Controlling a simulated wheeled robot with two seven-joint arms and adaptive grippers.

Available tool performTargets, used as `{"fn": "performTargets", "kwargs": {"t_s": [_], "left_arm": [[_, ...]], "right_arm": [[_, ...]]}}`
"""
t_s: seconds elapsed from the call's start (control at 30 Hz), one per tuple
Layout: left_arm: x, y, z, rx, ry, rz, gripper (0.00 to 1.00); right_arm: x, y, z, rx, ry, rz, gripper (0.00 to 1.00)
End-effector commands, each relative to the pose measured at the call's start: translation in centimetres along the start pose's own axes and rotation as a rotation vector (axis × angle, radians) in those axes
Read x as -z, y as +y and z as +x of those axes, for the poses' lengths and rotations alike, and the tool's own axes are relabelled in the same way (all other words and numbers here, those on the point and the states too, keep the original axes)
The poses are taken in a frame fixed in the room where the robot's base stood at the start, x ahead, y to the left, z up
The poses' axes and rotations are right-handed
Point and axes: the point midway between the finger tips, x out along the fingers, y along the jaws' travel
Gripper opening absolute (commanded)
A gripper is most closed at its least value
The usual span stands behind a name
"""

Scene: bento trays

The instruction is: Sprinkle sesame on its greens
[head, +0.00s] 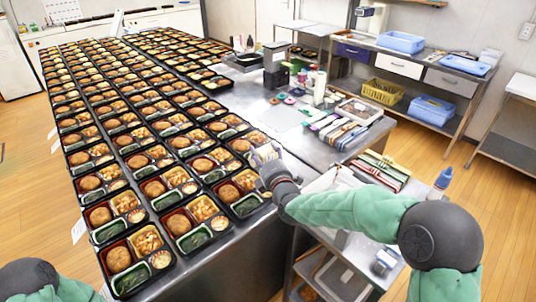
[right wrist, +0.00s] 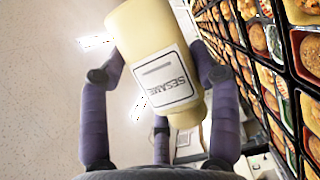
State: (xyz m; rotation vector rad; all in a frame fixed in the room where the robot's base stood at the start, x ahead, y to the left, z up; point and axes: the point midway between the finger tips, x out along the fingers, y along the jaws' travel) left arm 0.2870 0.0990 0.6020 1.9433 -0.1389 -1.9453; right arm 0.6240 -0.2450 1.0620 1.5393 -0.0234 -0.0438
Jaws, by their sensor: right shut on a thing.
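My right gripper (head: 266,168) is over the right edge of the tray rows in the head view. In the right wrist view its fingers (right wrist: 160,66) are closed around a cream bottle (right wrist: 146,28) with a white label reading SESAME. The bottle looks tilted in that view; its top is not clear. Bento trays hold dark greens in one compartment, such as the greens in the nearest tray (head: 131,279), the greens behind them (head: 192,240) and the greens close to my right gripper (head: 245,205). I cannot make out sesame on them. My left gripper is out of view.
Long rows of filled bento trays cover the steel table (head: 235,262). Bottles and small colored items stand further back right. A side cart with red and green items (head: 382,170) and a blue-capped bottle (head: 444,178) stands by my right arm. Shelves hold blue bins (head: 400,42).

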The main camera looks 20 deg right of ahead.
Motion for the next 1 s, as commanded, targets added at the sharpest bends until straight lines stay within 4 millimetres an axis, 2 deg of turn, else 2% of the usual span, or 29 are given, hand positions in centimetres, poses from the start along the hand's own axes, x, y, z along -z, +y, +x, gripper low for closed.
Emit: {"fn": "performTargets", "kwargs": {"t_s": [0.67, 1.0], "left_arm": [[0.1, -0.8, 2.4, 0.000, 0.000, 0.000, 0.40], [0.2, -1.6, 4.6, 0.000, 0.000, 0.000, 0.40]], "right_arm": [[4.0, 0.6, -1.7, -0.209, -0.012, -0.503, 0.56], [4.4, -0.1, -1.8, -0.256, -0.015, -0.616, 0.56]]}}
